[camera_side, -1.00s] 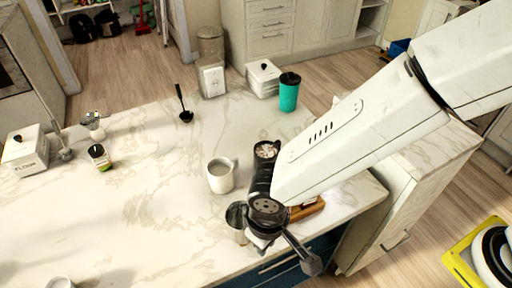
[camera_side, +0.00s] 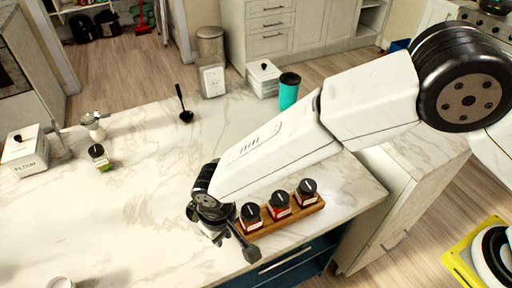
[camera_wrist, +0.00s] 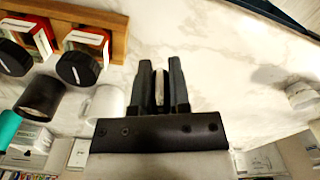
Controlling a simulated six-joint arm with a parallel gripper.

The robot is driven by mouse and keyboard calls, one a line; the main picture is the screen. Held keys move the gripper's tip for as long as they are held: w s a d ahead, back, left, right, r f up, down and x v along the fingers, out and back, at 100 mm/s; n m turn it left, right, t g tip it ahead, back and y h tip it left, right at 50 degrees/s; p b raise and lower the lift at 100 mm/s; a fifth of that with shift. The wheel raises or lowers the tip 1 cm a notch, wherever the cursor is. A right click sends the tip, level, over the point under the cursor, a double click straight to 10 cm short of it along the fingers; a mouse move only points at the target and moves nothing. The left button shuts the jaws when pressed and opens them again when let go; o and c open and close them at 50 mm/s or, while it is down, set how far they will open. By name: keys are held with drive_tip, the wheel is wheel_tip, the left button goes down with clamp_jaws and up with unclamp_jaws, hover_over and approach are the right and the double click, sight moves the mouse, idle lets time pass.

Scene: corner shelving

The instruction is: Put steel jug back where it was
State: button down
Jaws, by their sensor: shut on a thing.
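My gripper (camera_side: 218,236) is over the counter's front part, left of the spice rack. In the wrist view its two dark fingers (camera_wrist: 160,68) are shut on a narrow pale thing (camera_wrist: 160,92). Most of that thing is hidden, so I cannot tell whether it is the steel jug.
The wooden rack (camera_side: 283,221) with three dark-lidded jars is close on the right. A teal cup (camera_side: 289,91), white canister (camera_side: 263,79) and black ladle (camera_side: 184,105) stand further back. A small jar (camera_side: 99,157) and flour box (camera_side: 25,151) are at left. The left-centre counter is clear.

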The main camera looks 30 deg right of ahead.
hover_over(210, 251)
drive_tip(key=shift+s+d+f, duration=0.1)
drive_tip(key=shift+f, duration=1.15)
drive_tip(key=shift+s+d+f, duration=0.1)
drive_tip(key=shift+f, duration=1.15)
drive_tip(key=shift+w+a+f, duration=0.15)
drive_tip(key=shift+w+f, duration=0.1)
drive_tip(key=shift+f, duration=1.55)
drive_tip(key=shift+f, duration=0.1)
drive_tip(key=c, duration=0.6)
unclamp_jaws()
wheel_tip(210, 251, up, 12)
drive_tip(key=shift+s+r, duration=0.1)
